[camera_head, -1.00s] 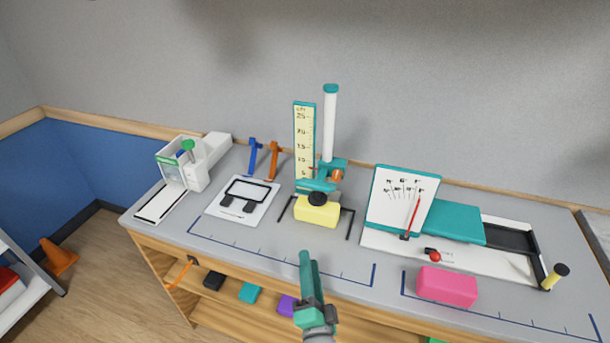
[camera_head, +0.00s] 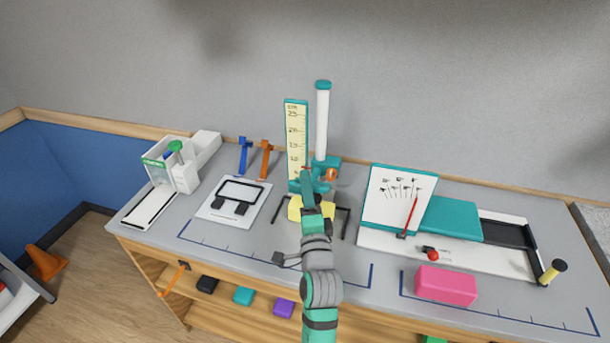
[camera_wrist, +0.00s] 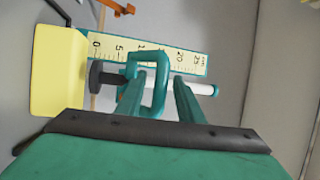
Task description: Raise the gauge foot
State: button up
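The height gauge has a white column (camera_head: 322,125) with a teal cap, a yellow scale (camera_head: 296,140) and an orange knob (camera_head: 331,174). In the wrist view, its black round foot (camera_wrist: 96,77) is at or very close to the yellow block (camera_wrist: 58,75); I cannot tell if they touch. A teal loop handle (camera_wrist: 161,80) joins the foot's carriage. My gripper (camera_head: 308,182) reaches the gauge from the front and hides the foot and part of the yellow block (camera_head: 295,210) in the head view. In the wrist view, its fingers (camera_wrist: 158,82) are apart, with the loop seemingly between them.
A white dial board (camera_head: 395,205) with a red pointer, a teal panel (camera_head: 452,220) and a pink block (camera_head: 446,284) are on the right. A white framed plate (camera_head: 232,215), blue and orange stands and a white device (camera_head: 175,170) are on the left.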

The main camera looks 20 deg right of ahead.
aim_at(314, 180)
jog(key=x, duration=0.4)
jog(key=shift+d, duration=0.1)
grip_shut()
